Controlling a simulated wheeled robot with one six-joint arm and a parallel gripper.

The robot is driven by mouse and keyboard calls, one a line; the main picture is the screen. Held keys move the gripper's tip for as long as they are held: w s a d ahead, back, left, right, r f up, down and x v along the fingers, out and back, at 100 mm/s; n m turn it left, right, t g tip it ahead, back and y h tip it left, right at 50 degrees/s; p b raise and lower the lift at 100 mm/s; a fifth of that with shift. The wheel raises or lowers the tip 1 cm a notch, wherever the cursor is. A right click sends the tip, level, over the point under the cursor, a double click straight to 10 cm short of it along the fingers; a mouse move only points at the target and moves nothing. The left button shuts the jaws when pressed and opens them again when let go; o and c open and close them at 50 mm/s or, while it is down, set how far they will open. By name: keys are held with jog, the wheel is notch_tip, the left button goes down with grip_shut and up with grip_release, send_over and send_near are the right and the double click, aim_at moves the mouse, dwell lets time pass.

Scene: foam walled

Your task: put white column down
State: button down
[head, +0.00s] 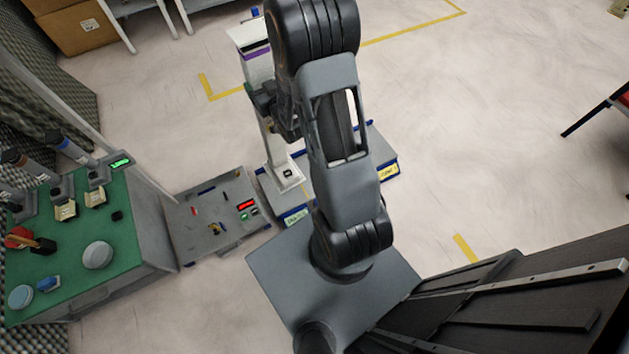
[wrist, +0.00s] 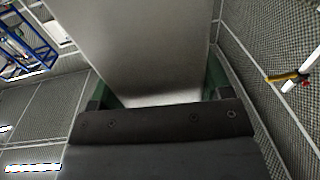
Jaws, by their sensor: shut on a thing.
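The white column (head: 276,150) stands roughly upright in the head view, leaning slightly in the picture. It has a purple band near its top and a square base with a small dark mark. My gripper (head: 264,101) is shut on its upper half. In the wrist view the column (wrist: 140,40) fills the upper middle, between the green pads of my gripper (wrist: 160,95). Its base shows over the blue-edged platform (head: 265,192) beside my arm. I cannot tell whether the base touches it. My arm hides part of the platform.
A low grey panel (head: 190,245) with small parts and a red display lies left of the platform. A green-topped bench (head: 130,225) with several devices is farther left. A dark slatted structure (head: 530,300) is at lower right. Pale floor (head: 470,130) is clear on the right.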

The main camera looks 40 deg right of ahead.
jog(key=s+d+f+m+h+b, duration=0.1)
jog(key=d+f+b, duration=0.5)
jog(key=f+b, duration=0.6)
jog(key=b, duration=0.8)
jog(key=shift+s+d+f+h, duration=0.2)
jog(key=shift+d+f+h, duration=0.1)
jog(key=shift+d, duration=0.05)
jog(key=w+d+f+b, duration=0.6)
jog(key=d+f+b, duration=0.2)
jog(key=d+f, duration=0.4)
jog(key=shift+w+d+f, duration=0.2)
jog(key=shift+d+f, duration=0.05)
jog(key=shift+f, duration=0.35)
jog(key=shift+c, duration=0.2)
grip_release()
jog(key=shift+f, duration=0.2)
